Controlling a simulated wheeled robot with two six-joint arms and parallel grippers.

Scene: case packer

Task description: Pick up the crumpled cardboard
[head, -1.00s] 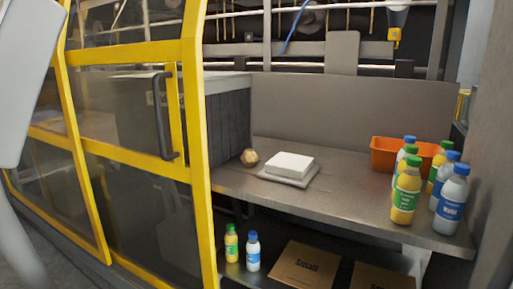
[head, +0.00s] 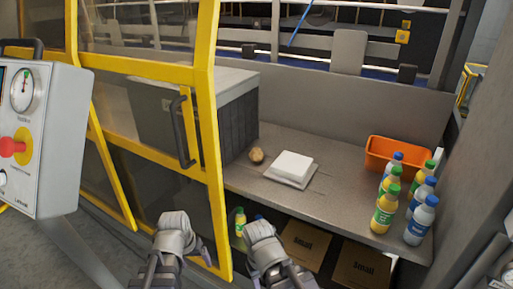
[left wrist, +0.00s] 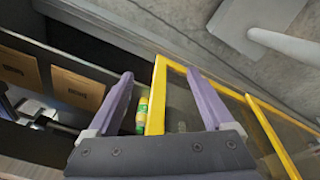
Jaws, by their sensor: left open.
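The crumpled cardboard (head: 256,155) is a small brown ball. It lies on the grey worktop (head: 335,197), near its left end, beside a dark ribbed box. My left gripper (head: 217,225) is low in the head view, in front of the yellow door frame and nearer to me than the worktop. Its fingers are spread and nothing is between them. The left wrist view shows the same open fingers (left wrist: 160,75), with the yellow frame and a bottle beyond them. The cardboard does not show in the wrist view. My right gripper cannot be made out.
A white block (head: 292,165) on a grey plate sits right of the cardboard. An orange bin (head: 396,152) and several bottles (head: 384,208) stand at the right. A yellow-framed glass door (head: 214,150) and a control panel (head: 45,140) are at the left.

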